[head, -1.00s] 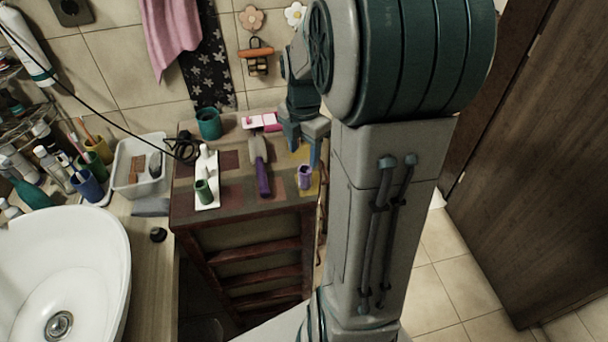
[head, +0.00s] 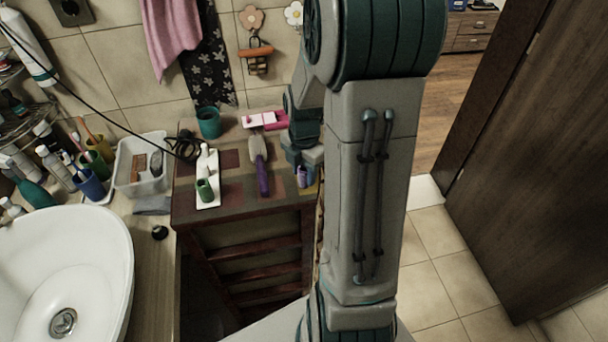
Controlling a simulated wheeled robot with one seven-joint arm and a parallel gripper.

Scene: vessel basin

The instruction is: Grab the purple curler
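The purple curler (head: 302,176) is a small light purple cylinder standing upright near the right front edge of the wooden cabinet top. My gripper (head: 305,168) is low over the cabinet's right edge, right at the curler. Its teal fingers look apart, one behind and left of the curler and one to its right. Whether they touch the curler is too small to tell. My forearm hides the area to the right.
A purple-handled brush (head: 262,178) lies just left of the curler. A white tray (head: 208,192) with a green curler and bottle, a teal cup (head: 209,123) and a pink-and-white box (head: 262,119) share the cabinet top. The basin (head: 95,250) is at left.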

